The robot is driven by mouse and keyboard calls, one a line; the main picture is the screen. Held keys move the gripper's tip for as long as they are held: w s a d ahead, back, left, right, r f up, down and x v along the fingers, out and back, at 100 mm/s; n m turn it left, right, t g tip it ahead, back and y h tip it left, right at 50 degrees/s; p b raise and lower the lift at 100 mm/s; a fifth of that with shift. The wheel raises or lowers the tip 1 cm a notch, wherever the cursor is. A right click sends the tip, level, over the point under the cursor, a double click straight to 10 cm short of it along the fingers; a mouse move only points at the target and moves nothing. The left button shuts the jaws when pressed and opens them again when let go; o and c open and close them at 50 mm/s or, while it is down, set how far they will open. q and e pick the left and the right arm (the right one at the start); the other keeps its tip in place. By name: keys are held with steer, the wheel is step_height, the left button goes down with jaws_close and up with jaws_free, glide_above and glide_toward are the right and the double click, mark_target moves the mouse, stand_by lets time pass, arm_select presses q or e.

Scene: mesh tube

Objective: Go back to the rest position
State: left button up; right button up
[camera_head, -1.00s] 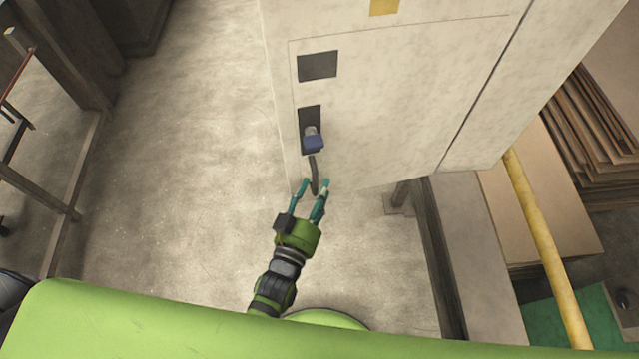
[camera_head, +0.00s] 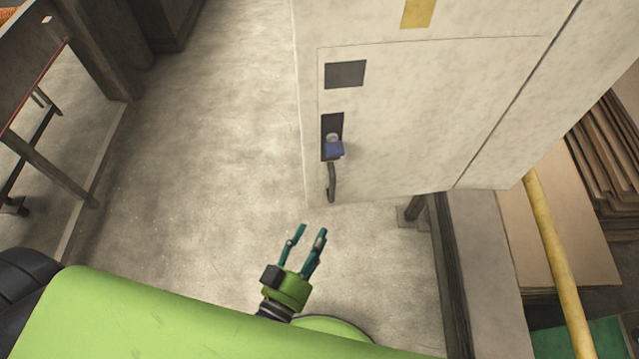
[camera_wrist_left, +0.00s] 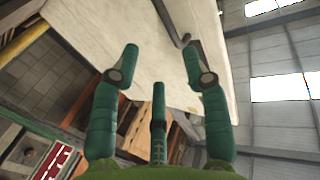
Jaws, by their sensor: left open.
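My left gripper (camera_head: 309,242) has teal fingers on a green and black wrist and is open and empty. In the head view it sits low in the middle, over the bare floor and apart from the pale cabinet (camera_head: 420,110). In the left wrist view the gripper (camera_wrist_left: 158,70) shows its spread fingers with nothing between them. The handle also shows in the left wrist view (camera_wrist_left: 172,25). My right gripper is not in view.
Free concrete floor (camera_head: 200,170) lies left of the cabinet. A dark metal table frame (camera_head: 50,165) stands at the left. At the right are a yellow rail (camera_head: 552,245) and stacked brown sheets (camera_head: 607,150).

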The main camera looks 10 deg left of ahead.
arm_select(q)
steer(key=s+a+f+g+y, duration=0.1)
steer(key=s+f+g, duration=0.25)
steer(key=f, duration=0.85)
steer(key=s+a+f+g, duration=0.2)
steer(key=s+f+g, duration=0.15)
steer(key=f, duration=0.85)
steer(key=s+a+f+g+y, duration=0.3)
steer(key=s+a+f+g, duration=0.6)
steer(key=s+f, duration=0.5)
steer(key=s+a, duration=0.2)
steer(key=shift+s+a+f+g, duration=0.25)
steer(key=shift+a+f+g, duration=0.05)
steer(key=shift+a+f, duration=0.05)
